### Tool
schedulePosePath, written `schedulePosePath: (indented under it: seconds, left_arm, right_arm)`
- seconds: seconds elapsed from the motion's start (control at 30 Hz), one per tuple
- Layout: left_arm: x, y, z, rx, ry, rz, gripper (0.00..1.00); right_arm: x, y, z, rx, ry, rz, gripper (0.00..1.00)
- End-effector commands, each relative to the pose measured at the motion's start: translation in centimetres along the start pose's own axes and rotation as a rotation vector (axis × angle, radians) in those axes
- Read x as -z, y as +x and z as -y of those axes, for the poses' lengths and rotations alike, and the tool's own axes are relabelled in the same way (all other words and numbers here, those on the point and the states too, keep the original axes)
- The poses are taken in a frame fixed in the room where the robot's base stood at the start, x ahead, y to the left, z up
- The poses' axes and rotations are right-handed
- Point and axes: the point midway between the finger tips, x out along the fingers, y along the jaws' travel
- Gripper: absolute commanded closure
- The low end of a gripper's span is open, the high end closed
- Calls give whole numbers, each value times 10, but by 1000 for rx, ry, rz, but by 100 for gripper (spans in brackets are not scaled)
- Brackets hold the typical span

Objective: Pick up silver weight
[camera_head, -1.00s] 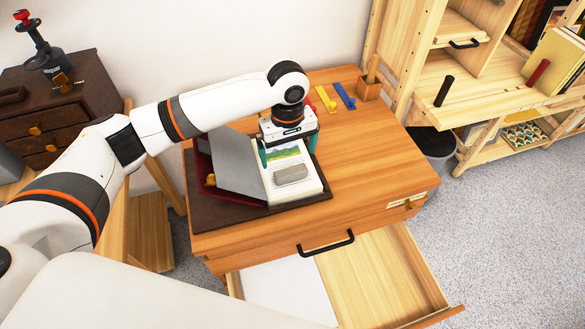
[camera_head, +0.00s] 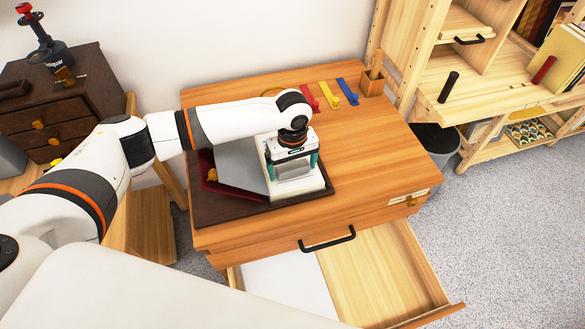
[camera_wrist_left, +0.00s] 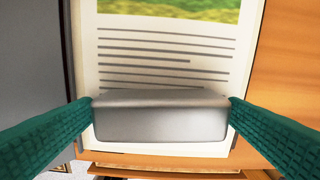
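The silver weight (camera_head: 293,171) is a smooth rounded block on the lower part of the open book's white page (camera_wrist_left: 165,60). My left gripper (camera_head: 292,165) is directly above it, pointing down, with one green finger at each end. In the left wrist view the weight (camera_wrist_left: 160,117) lies between the fingertips (camera_wrist_left: 161,103), which sit very close to its ends. The fingers are spread wide, and I see no clear squeeze or lift. The book's grey page (camera_head: 241,165) stands tilted to the left. My right gripper is not in view.
The book rests on a dark mat (camera_head: 232,213) on the wooden desk (camera_head: 365,150). The drawer (camera_head: 385,280) below is open. Red, yellow and blue strips (camera_head: 329,95) and a wooden holder (camera_head: 372,82) are at the back. The desk's right side is clear.

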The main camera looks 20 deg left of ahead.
Motion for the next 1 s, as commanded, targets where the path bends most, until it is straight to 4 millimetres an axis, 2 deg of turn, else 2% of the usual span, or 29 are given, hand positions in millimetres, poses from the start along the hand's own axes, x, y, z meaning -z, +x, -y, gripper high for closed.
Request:
schedulePosePath:
  seconds: [0.03, 0.3, 0.53, 0.63, 1.0]
  left_arm:
    - [0, 0, 0, 0, 0, 0, 15]
    - [0, -1, 0, 2, 0, 0, 56]
    - [0, -3, 0, 2, -1, 0, 56]
    - [-1, -12, 1, 5, -1, 1, 57]
    - [-1, -82, 1, 4, 0, 1, 57]
  right_arm:
    - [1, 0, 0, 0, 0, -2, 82]
    - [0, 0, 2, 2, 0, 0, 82]
    - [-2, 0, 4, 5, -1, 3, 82]
    - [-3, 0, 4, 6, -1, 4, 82]
    - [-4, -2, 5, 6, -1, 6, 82]
